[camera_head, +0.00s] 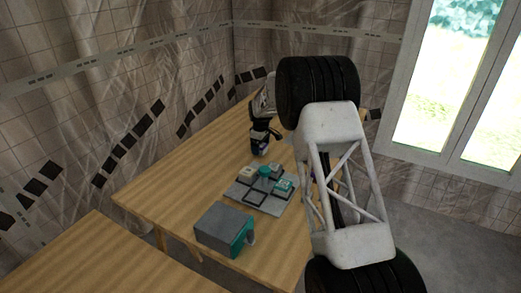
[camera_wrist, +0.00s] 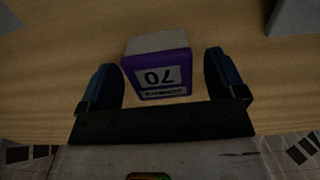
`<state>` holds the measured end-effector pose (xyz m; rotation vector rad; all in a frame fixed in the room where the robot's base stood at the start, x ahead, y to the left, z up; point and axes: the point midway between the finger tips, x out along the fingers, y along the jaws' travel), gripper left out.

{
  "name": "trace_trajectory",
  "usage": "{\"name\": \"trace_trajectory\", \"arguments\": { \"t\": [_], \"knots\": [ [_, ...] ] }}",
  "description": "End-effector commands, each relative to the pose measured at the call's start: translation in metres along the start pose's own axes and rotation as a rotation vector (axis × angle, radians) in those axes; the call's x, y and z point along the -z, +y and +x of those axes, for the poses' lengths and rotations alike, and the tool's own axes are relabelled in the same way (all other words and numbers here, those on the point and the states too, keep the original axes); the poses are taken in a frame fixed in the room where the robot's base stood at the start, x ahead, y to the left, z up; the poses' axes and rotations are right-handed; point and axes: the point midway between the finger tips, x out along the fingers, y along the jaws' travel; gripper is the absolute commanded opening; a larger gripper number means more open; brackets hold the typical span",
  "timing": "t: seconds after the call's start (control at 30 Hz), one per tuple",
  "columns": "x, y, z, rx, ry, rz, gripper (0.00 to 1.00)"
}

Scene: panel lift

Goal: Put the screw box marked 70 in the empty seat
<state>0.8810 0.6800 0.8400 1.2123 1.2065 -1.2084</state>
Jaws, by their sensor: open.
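The screw box marked 70 (camera_wrist: 158,75) has a purple front with a white label and a pale top; the label reads upside down in the wrist view. My gripper (camera_wrist: 163,82) is open, with one dark blue finger on each side of the box and a visible gap on both sides. The dark grey tray (camera_head: 276,209) holds several white and teal boxes. A square seat at its near side (camera_head: 256,195) looks empty.
A grey and teal case (camera_head: 220,226) stands on the wooden table (camera_head: 165,200), near the tray's front. A second wooden table (camera_head: 100,262) is at the lower left. The table left of the tray is clear. My arm hides much of the table's right side.

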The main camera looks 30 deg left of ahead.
Motion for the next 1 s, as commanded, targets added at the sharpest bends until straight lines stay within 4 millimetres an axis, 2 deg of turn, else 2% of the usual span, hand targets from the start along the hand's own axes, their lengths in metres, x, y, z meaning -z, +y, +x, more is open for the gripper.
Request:
{"name": "trace_trajectory", "arguments": {
  "t": [0.37, 0.8, 1.0],
  "knots": [
    [0.0000, 0.0000, -0.0001, 0.000, 0.000, 0.000, 0.89],
    [0.0001, 0.0001, -0.0008, -0.001, 0.000, 0.000, 0.23],
    [0.0001, 0.0001, -0.0010, -0.001, 0.000, 0.000, 0.22]
  ]
}}
